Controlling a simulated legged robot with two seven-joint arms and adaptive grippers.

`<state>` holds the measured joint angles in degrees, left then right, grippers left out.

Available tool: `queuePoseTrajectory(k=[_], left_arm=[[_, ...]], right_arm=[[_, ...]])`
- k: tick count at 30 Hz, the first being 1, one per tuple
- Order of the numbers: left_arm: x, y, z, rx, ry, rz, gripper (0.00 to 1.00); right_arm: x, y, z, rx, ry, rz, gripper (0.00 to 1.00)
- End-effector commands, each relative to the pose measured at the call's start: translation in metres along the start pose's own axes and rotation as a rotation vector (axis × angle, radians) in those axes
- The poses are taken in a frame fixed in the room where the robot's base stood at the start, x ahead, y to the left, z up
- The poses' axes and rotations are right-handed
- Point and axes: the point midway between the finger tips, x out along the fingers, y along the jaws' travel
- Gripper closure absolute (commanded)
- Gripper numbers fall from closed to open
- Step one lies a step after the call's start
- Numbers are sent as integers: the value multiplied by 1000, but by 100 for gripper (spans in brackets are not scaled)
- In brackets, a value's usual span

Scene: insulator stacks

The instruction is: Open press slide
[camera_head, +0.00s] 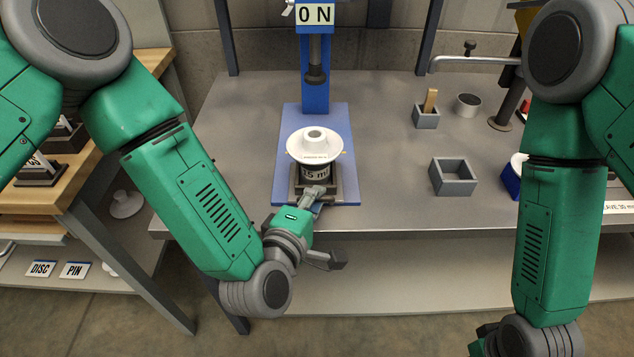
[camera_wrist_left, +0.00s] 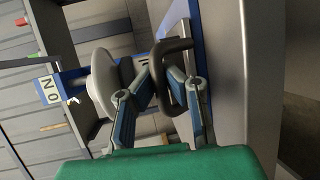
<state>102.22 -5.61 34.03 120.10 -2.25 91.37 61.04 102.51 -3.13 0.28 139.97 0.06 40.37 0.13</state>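The blue press (camera_head: 315,75) stands at the back middle of the bench, with a "0 N" display and a dark ram above its blue base plate (camera_head: 285,150). The dark slide (camera_head: 350,188) is at the front of the base plate. On it is a labelled block (camera_head: 314,172) under a white insulator disc (camera_head: 327,152). My left gripper (camera_head: 313,198) is at the slide's front. In the left wrist view, my left fingertips (camera_wrist_left: 161,88) close from both sides on the slide's dark loop handle (camera_wrist_left: 171,46).
A grey open box (camera_head: 453,188), a small box with a wooden piece (camera_head: 430,101) and a round cup (camera_head: 467,105) stand right of the press. A lamp-like stand (camera_head: 503,115) is farther right. The bench's front edge (camera_head: 400,226) runs below the press.

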Motion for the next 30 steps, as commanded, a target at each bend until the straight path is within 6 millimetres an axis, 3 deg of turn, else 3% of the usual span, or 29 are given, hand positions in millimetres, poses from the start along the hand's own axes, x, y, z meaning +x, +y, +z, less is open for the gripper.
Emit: queuePoseTrajectory(k=[10, 11, 13, 24, 30], left_arm=[[-2, 1, 0, 1, 5, 6, 100], [-3, 1, 0, 1, 5, 5, 94], [-2, 1, 0, 1, 4, 6, 69], [-5, 3, 1, 0, 3, 10, 69], [-34, 2, 1, -2, 2, 6, 69]], right_arm=[[0, 0, -2, 0, 4, 0, 100], [0, 0, -2, 0, 3, 0, 100], [0, 0, -1, 0, 3, 0, 100], [-1, 0, 1, 0, 5, 0, 100], [-1, 0, 1, 0, 5, 0, 100]])
